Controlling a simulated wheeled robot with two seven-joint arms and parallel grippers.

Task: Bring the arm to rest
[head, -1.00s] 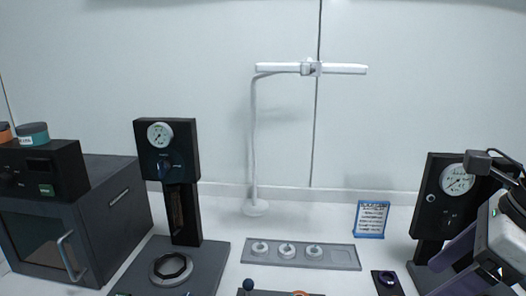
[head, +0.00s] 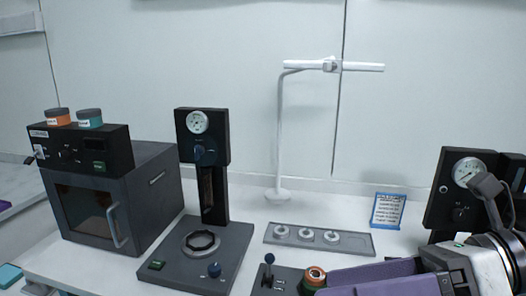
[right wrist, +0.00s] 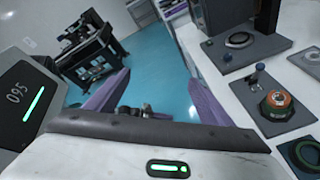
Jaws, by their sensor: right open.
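My right arm comes in from the right in the head view. Its gripper (head: 350,278) has purple fingers and lies low at the bottom right, in front of the black gauge stand. In the right wrist view the two purple fingers of the right gripper (right wrist: 158,76) stand wide apart with nothing between them. Beyond them is blue floor (right wrist: 150,60). My left gripper is not in view.
A black oven (head: 150,192) with two jars on top stands left. A gauge press (head: 214,184), a tray with three round pieces (head: 362,244), a lamp stand (head: 279,140) and a blue-framed card (head: 388,210) stand on the white table. A lever base with an orange-ringed part (head: 316,275) is close to the gripper.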

